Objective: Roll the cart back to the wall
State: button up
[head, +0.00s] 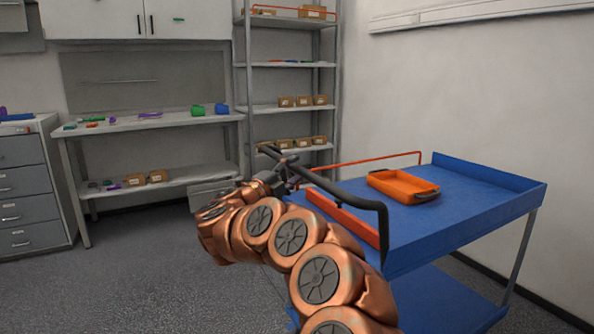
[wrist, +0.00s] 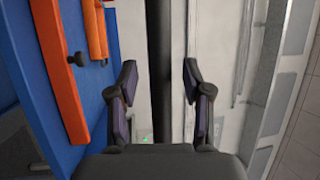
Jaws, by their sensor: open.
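The cart (head: 468,188) is blue, with a raised rim, a lower shelf and grey legs. It stands at the right in the head view, near the right wall (head: 460,95). Its black handle bar (head: 345,197) runs along the near left end; the bar also shows in the wrist view (wrist: 161,40). My gripper (head: 284,172) is at the handle's far part. In the wrist view my gripper (wrist: 159,82) is open, with the bar between its fingers and gaps on both sides. The head view hides most of the fingers behind the arm and bar.
An orange tray (head: 403,186) and a long orange piece (head: 342,217) are on the cart's top. Metal shelving (head: 288,106) and a workbench (head: 150,122) stand at the back, a drawer cabinet (head: 30,185) at the left. Grey floor (head: 150,280) is clear at front left.

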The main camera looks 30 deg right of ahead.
jog(key=shift+x, duration=0.95)
grip_shut()
